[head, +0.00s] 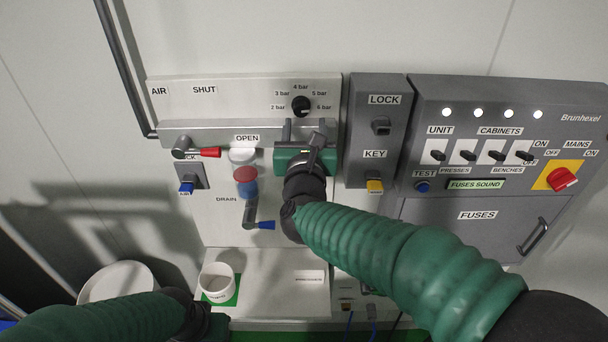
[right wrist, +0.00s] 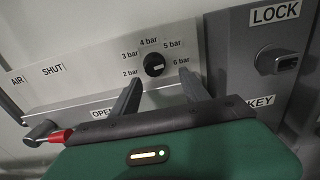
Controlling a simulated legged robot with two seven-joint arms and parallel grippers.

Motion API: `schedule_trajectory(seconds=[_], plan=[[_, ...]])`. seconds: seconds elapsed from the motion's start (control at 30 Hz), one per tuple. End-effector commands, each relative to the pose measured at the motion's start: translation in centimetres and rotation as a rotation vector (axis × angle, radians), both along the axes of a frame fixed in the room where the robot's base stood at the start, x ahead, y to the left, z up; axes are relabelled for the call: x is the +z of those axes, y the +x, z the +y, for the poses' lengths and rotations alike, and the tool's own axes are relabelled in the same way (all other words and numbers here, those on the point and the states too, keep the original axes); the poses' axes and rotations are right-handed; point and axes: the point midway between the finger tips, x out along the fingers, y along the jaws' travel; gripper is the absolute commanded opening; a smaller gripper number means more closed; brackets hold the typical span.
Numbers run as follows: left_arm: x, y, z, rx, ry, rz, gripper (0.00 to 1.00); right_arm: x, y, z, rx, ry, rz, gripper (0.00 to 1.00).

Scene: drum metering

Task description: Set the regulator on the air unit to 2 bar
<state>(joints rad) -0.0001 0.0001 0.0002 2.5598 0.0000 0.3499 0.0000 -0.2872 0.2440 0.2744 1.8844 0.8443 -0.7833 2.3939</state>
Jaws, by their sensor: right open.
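The regulator is a round black knob (head: 301,106) at the top right of the air unit's grey panel (head: 230,92), with labels from 2 bar to 6 bar around it. The knob also shows in the right wrist view (right wrist: 154,65); a small pale mark is on it, but I cannot tell surely which label it points at. My right gripper (head: 304,126) is open and empty just below the knob. Its two fingers (right wrist: 160,78) point up towards the knob, one to each side, apart from it. My left gripper (head: 208,322) is low at the left, its fingers unclear.
A red-handled lever (head: 208,152) is on the left of the air unit, near OPEN. A blue-handled drain lever (head: 264,225) sits below. The lock and key box (head: 378,145) and the fuse panel (head: 500,130) stand close on the right. A white cup (head: 217,277) stands on the shelf.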

Motion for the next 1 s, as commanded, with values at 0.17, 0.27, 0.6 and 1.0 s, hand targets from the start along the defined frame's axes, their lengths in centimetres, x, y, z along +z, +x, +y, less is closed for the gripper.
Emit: schedule_trajectory(seconds=[0.17, 0.27, 0.6, 1.0], plan=[[-1.0, 0.0, 0.0, 0.000, 0.000, 0.000, 0.36, -0.2, -1.3, 0.2, 0.003, 0.000, 0.000, 0.53], [-1.4, 0.0, 0.0, 0.000, 0.000, 0.000, 0.36, -0.3, -2.1, 0.2, 0.003, 0.000, 0.001, 0.53], [-2.6, 0.0, 0.0, 0.000, 0.000, 0.000, 0.36, -0.1, -5.1, 0.1, 0.004, 0.001, -0.001, 0.53], [-3.7, 0.0, 0.0, 0.000, 0.000, 0.000, 0.36, -0.1, -8.4, 0.3, 0.005, -0.001, 0.000, 0.53]])
